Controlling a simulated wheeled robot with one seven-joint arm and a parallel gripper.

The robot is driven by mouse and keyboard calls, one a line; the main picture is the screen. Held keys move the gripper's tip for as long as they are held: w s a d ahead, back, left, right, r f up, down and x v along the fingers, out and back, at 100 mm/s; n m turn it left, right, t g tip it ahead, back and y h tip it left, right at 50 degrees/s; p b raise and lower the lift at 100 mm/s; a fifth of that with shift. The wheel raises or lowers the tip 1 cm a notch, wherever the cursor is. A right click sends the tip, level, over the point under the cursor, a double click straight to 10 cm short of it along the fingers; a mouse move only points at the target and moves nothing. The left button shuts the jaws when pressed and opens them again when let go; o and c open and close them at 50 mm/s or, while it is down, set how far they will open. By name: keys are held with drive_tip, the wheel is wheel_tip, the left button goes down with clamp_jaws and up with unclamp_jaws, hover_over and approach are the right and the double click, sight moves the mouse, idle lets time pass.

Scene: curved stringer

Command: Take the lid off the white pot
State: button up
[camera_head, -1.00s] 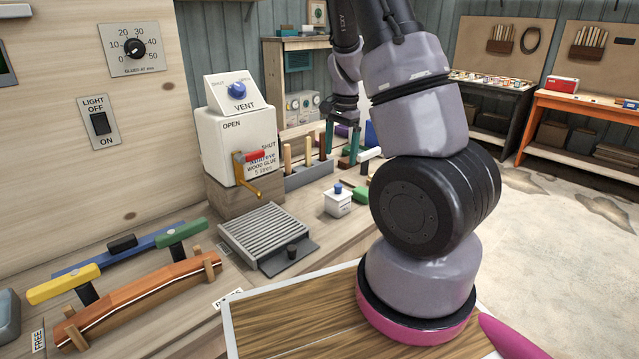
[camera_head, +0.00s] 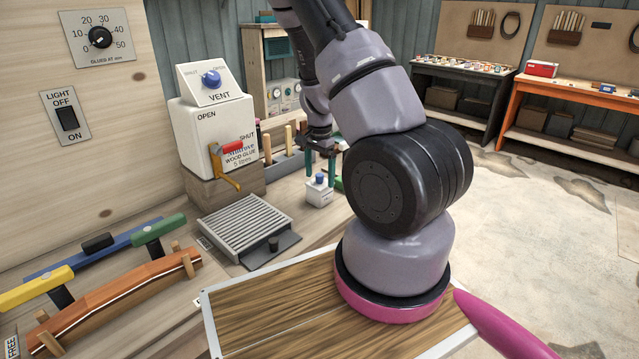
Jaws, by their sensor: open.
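The small white pot (camera_head: 319,196) stands upright on the workbench, with a label on its front. Its lid (camera_head: 319,184) is on top and carries a blue knob (camera_head: 320,178). My gripper (camera_head: 320,176) points down over the pot with its teal fingers apart. One finger shows on each side of the knob in this view. I cannot tell whether either finger touches the knob. The pot's right side is near my arm but still visible.
The wood glue dispenser (camera_head: 212,135), with its red-handled tap (camera_head: 228,148), stands to the left. A grey grate (camera_head: 243,227) lies in front of the pot. Several tool handles in a rack (camera_head: 285,165) stand just behind the pot. Clamps (camera_head: 105,245) and a curved wooden piece (camera_head: 120,292) lie at the front left.

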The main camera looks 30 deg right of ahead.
drive_tip(key=shift+f, duration=0.35)
drive_tip(key=c, duration=1.1)
drive_tip(key=shift+r, duration=0.15)
